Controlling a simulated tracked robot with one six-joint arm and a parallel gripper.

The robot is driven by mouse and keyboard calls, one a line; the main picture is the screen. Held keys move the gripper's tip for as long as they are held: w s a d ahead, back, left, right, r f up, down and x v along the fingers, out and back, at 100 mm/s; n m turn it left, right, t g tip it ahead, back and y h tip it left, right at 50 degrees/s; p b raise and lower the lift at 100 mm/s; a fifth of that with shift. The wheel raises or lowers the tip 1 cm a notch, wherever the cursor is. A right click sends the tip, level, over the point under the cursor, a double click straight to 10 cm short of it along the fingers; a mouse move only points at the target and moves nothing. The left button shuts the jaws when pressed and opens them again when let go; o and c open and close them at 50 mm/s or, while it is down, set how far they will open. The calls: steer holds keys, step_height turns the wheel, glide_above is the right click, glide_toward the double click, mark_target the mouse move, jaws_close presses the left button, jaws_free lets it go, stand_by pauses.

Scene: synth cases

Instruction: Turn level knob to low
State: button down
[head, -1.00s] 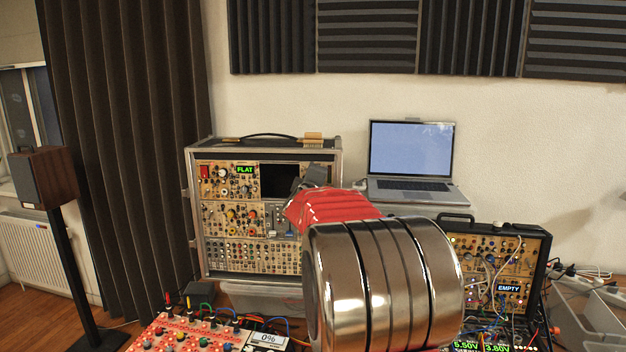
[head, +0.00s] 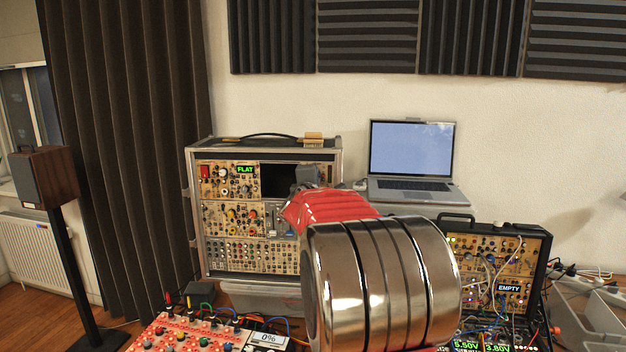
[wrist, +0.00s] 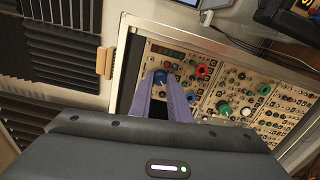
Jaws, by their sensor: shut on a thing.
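The large case (head: 190,225) of synth modules stands left of the laptop in the head view; its panels carry many knobs. My gripper (wrist: 159,76) reaches the panel in the wrist view, its two purple-grey fingers shut on a blue knob (wrist: 160,78) in the upper left of the panel. The fingers partly cover the knob, and its label and pointer are too small to read. In the head view my gripper is largely hidden behind my own arm, against the right side of the case. A green display (head: 245,170) on the case reads FLAT.
A laptop (head: 412,150) stands right of the case. A smaller synth case (head: 541,270), with a display reading EMPTY, sits at the right. A red panel with cables (head: 190,335) lies in front. Red, green and white knobs crowd around the held one.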

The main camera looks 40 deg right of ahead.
steer(key=shift+f, duration=0.1)
steer(key=c, duration=1.7)
jaws_free()
steer(key=shift+o, duration=0.2)
steer(key=v, duration=1.3)
steer(key=shift+s+a, duration=0.25)
steer(key=shift+a, duration=0.1)
steer(key=shift+f, duration=0.1)
